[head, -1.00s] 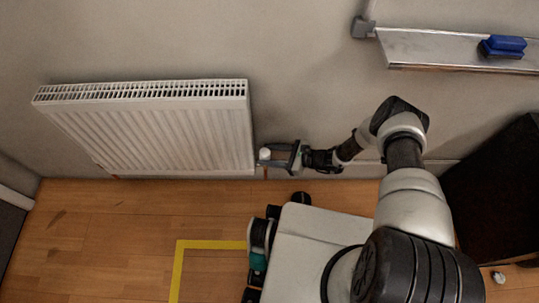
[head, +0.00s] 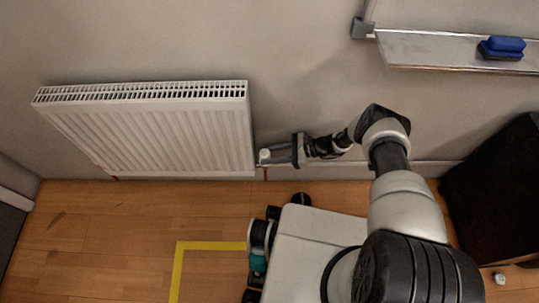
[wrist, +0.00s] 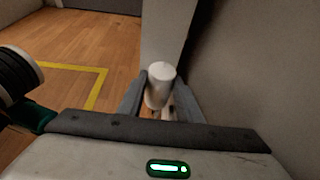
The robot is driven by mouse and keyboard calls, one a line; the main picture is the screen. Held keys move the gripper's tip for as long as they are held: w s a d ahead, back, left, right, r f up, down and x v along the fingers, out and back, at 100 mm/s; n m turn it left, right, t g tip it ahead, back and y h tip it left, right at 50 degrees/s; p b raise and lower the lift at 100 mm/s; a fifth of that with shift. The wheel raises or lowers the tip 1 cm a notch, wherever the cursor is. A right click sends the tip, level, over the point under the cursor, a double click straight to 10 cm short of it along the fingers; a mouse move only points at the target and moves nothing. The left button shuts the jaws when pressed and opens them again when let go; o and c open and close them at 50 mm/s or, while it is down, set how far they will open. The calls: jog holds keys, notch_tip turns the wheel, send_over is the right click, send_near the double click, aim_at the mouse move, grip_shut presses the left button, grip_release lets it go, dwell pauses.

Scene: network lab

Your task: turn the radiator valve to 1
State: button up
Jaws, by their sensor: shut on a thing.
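The white radiator (head: 165,135) is on the wall at the left of the head view. Its white valve knob (head: 264,155) sits at the lower right corner of the radiator. In the wrist view the knob (wrist: 160,86) is a pale upright cylinder between the two fingers. My gripper (head: 279,156) reaches in from the right and is shut on the knob; it also shows in the wrist view (wrist: 161,98). The fingers lie on either side of the knob. No number or mark on the knob can be read.
A whiteboard tray (head: 430,52) with a blue eraser (head: 502,46) is on the wall at the upper right. A dark cabinet (head: 500,200) stands at the right. Yellow tape (head: 178,265) marks the wooden floor, which is clear at the left.

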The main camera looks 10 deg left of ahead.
jog(key=o, duration=1)
jog(key=shift+o, duration=0.2)
jog(key=shift+d, duration=0.1)
jog(key=p+v, duration=0.1)
jog(key=v, duration=1.6)
jog(key=shift+d, duration=0.2)
